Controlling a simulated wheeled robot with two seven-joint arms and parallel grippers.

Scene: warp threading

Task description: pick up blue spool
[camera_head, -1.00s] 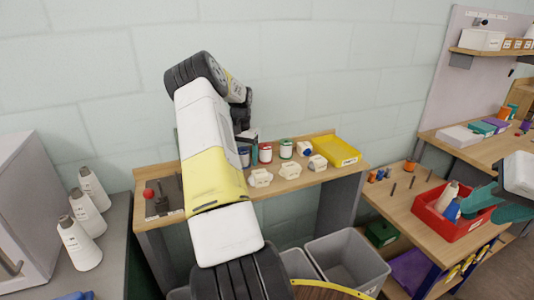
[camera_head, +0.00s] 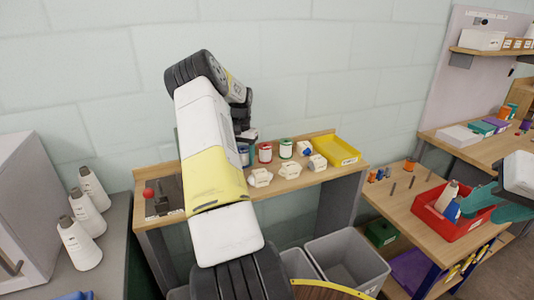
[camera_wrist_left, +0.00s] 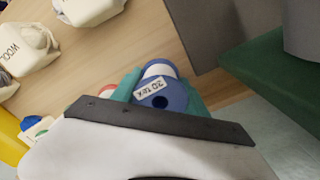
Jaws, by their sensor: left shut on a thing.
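The blue spool (camera_head: 244,156) stands at the left end of the row of spools on the wooden bench, partly hidden by my left arm. In the left wrist view the blue spool (camera_wrist_left: 160,90), labelled "20 tex", sits between the teal fingers. My left gripper (camera_head: 246,137) is shut on it, one finger on each side. Whether the spool is clear of the bench top cannot be told. My right gripper (camera_head: 490,203) is at the right edge, over the red bin, with its teal fingers apart and nothing visible between them.
A red spool (camera_head: 265,153) and a green spool (camera_head: 286,149) stand just right of the blue one. White wool bundles (camera_head: 260,177) lie in front. A yellow bin (camera_head: 336,150) is at the bench's right end. A red bin (camera_head: 447,212) sits on the right table.

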